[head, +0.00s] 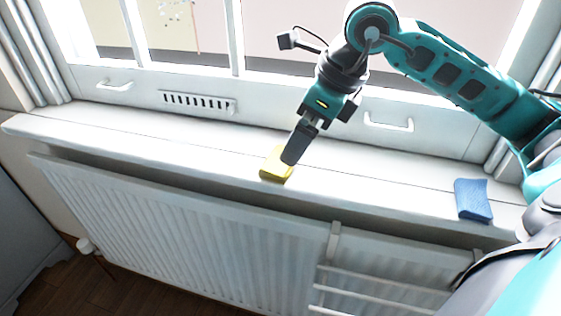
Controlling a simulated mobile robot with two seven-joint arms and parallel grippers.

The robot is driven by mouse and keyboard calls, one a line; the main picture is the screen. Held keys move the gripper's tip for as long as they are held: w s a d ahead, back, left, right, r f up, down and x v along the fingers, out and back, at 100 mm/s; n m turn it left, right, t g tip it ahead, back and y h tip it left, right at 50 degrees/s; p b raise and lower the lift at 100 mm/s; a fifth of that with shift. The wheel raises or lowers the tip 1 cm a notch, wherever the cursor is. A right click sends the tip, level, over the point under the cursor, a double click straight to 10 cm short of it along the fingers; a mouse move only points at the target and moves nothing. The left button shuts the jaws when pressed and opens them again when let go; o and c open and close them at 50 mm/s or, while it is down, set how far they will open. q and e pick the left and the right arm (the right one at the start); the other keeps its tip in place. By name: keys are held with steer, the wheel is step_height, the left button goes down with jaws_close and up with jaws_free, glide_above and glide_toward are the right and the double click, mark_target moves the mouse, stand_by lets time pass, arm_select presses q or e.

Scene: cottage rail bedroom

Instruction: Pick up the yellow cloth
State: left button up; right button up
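The yellow cloth (272,168) lies on the white window sill (180,147), near its front edge. My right gripper (289,160), on the arm from the right, points down at the cloth and covers its right part. The fingers line up one behind the other from this angle, so I cannot see whether there is a gap between them or whether they touch the cloth. My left gripper is not in view.
A blue cloth (473,199) lies on the sill at the right. A white radiator (190,232) with a rail (380,284) hangs below the sill. The window with handles (388,123) stands behind. The sill's left part is clear.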

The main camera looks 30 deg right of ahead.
steer(key=x, duration=0.6)
steer(key=shift+w+a+f, duration=0.1)
steer(key=shift+w+f, duration=0.1)
steer(key=shift+w, duration=0.2)
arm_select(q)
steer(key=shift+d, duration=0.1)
arm_select(e)
steer(key=c, duration=0.7)
steer(key=shift+c, duration=0.2)
steer(key=shift+r, duration=0.15)
arm_select(q)
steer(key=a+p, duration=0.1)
steer(key=p, duration=0.1)
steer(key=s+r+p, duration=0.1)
steer(key=p, duration=0.1)
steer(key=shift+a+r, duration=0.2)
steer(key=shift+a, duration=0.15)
arm_select(e)
step_height(320, 180, up, 20)
